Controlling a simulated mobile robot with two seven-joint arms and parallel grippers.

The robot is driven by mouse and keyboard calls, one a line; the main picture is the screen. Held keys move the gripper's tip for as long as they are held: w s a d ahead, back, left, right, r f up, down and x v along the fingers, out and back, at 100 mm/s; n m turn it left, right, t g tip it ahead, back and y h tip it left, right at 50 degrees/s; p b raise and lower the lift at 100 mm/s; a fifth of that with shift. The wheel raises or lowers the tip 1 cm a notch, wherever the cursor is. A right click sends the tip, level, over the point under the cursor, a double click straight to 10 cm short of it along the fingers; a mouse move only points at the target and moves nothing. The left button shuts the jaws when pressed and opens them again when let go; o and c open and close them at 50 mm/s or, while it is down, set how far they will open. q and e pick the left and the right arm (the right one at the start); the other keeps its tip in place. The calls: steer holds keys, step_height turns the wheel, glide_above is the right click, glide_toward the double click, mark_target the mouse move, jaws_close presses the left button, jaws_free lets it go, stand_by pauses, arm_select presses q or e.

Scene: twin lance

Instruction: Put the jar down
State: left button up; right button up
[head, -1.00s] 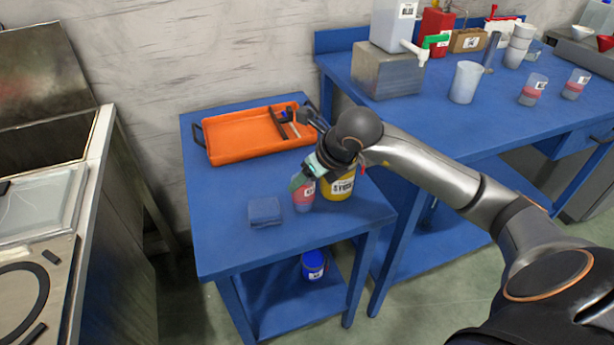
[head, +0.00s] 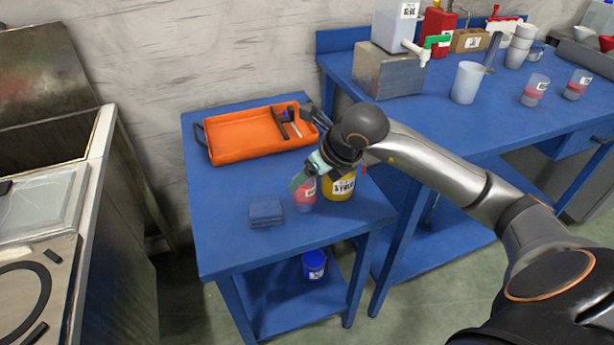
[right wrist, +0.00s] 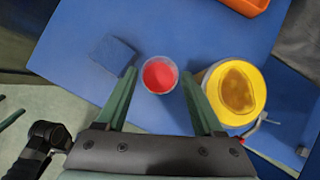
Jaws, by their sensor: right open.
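The jar (head: 304,197) is a small clear cup with red contents and a label. It stands upright on the small blue table, between a folded blue cloth and a yellow pot. In the right wrist view the jar (right wrist: 160,76) shows from above, with its round red top in the gap between the fingertips. My right gripper (right wrist: 159,80) is open around it, with a gap visible on both sides. In the head view the right gripper (head: 302,178) comes down over the jar and hides part of it.
The yellow pot (head: 341,187) stands close to the jar's right; the blue cloth (head: 266,211) lies to its left. An orange tray (head: 233,150) with tools is behind. A blue tub (head: 314,265) sits on the lower shelf. The table's front left is clear.

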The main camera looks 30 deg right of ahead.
steer(key=a+p+v, duration=0.1)
steer(key=v, duration=1)
steer(key=shift+d, duration=0.5)
